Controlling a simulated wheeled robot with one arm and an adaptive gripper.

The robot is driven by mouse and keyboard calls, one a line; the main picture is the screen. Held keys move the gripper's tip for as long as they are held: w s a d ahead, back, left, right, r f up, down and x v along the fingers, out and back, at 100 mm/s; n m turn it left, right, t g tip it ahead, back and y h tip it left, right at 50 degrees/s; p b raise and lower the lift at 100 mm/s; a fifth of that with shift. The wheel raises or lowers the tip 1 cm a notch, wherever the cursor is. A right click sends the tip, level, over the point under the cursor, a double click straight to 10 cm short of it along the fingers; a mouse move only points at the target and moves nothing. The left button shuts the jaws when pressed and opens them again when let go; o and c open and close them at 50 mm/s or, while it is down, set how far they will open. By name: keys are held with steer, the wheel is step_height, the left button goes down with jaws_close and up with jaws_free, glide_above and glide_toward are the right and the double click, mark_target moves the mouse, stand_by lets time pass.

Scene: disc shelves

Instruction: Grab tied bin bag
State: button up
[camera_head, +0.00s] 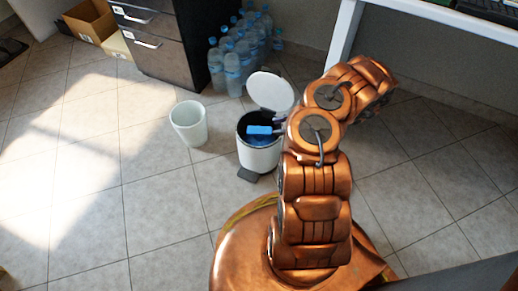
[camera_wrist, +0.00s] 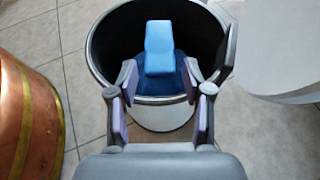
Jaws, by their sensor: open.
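A blue bin bag (camera_wrist: 160,72) lies inside an open white pedal bin in the wrist view, with a lighter blue block-shaped part, perhaps its tied top, standing up in the middle. In the head view the light blue part (camera_head: 259,130) shows at the mouth of the bin (camera_head: 259,158). The bin's dark inner wall shows around the bag. My gripper (camera_wrist: 160,78) is open and empty at the near rim of the bin, its fingers on either side of the bag's near part. Whether the fingers touch the bag cannot be told. In the head view my arm mostly hides the gripper.
The bin's round white lid (camera_head: 270,91) stands raised behind it. A small white open bin (camera_head: 188,124) stands to the left. Several water bottles (camera_head: 240,50) stand behind, beside a dark drawer cabinet (camera_head: 160,40). A white table leg (camera_head: 344,35) is at the right. The left floor is clear.

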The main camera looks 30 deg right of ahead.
mark_target(263, 130)
steer(key=b+x, duration=0.3)
steer(key=x, duration=0.2)
steer(key=shift+a+f, duration=0.1)
steer(key=shift+a, duration=0.05)
steer(key=shift+w+a, duration=0.15)
steer(key=shift+a, duration=0.05)
jaws_close()
stand_by(0.5)
